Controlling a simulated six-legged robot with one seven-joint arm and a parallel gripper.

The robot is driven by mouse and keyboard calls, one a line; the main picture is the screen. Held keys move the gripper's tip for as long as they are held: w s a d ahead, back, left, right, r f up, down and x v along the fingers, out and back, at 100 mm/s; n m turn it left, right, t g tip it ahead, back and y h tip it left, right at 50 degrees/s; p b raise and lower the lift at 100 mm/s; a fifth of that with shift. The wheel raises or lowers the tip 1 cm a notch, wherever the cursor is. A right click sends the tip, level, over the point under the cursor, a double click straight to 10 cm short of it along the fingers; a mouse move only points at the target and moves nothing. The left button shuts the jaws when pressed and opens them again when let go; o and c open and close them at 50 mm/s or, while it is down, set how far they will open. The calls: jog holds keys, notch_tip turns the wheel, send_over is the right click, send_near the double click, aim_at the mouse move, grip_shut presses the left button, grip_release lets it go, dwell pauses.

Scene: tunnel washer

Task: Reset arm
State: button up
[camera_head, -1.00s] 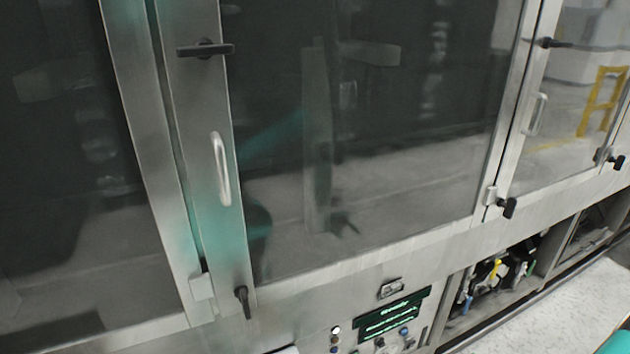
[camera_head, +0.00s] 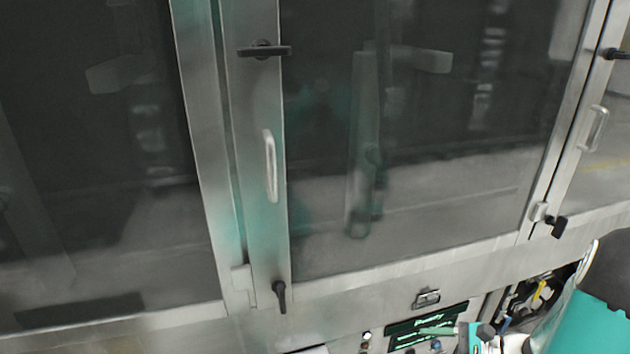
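My arm, teal with a dark grey joint, enters at the lower right corner.
Black latches sit on the door frame, an upper one (camera_head: 264,50) and a lower one (camera_head: 279,295). A lit green display (camera_head: 428,322) is below the door. An open lower bay (camera_head: 530,295) with coloured parts lies behind my arm. Another glass door is at the right.

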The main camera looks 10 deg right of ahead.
jog(key=s+a+r+n+g+h, duration=0.1)
jog(key=s+a+r+n+h, duration=0.2)
jog(key=a+r+n, duration=0.6)
jog(key=s+a+r+n+g+h, duration=0.1)
jog(key=s+a+r+n+h, duration=0.2)
jog(key=a+r+n+h, duration=0.4)
notch_tip(320, 180, up, 3)
jog(key=a+n, duration=0.2)
jog(key=n, duration=0.2)
jog(key=shift+s+h, duration=0.25)
jog(key=shift+h, duration=0.15)
jog(key=shift+s+f, duration=0.1)
